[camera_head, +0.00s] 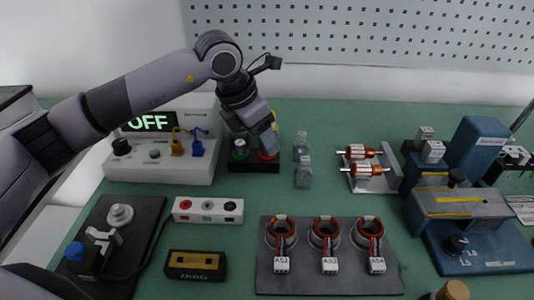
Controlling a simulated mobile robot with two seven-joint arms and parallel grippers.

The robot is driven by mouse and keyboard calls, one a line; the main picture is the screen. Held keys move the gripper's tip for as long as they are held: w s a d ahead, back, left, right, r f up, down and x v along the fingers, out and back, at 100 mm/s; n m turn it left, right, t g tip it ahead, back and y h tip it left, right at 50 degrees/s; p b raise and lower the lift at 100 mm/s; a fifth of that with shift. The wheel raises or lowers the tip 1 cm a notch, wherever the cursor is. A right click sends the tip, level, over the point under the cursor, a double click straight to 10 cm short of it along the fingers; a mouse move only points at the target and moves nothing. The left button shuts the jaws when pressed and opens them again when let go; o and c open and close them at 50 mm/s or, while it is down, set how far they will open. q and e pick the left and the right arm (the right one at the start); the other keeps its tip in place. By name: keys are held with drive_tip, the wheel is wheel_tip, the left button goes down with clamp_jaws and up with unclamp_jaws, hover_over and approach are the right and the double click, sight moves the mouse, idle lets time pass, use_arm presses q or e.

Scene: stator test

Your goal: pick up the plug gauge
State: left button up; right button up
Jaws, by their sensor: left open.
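A black stand (254,166) sits at the back centre of the bench, right of the OFF box. A green-topped piece (239,149) and a red-topped piece (268,155) are on it, with a bit of yellow behind. One of these looks like the plug gauge, but I cannot tell which. My left gripper (266,143) is open and points down over the stand's right part, close to the red-topped piece. It hides part of the stand, and I cannot tell whether it touches anything. My right gripper is not in view.
A test box (203,172) with an OFF screen stands left of the stand. Two small grey pieces (303,174) stand to its right. A dark plate (330,281) with copper-wound stators is in front. Wound rotors (363,170) and a blue fixture (470,217) are at right.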

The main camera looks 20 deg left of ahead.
use_arm(q)
drive_tip(key=shift+x, duration=0.9)
clamp_jaws()
drive_tip(key=shift+r, duration=0.1)
drive_tip(key=shift+r, duration=0.1)
wheel_tip(320, 180, up, 20)
drive_tip(key=p, duration=0.1)
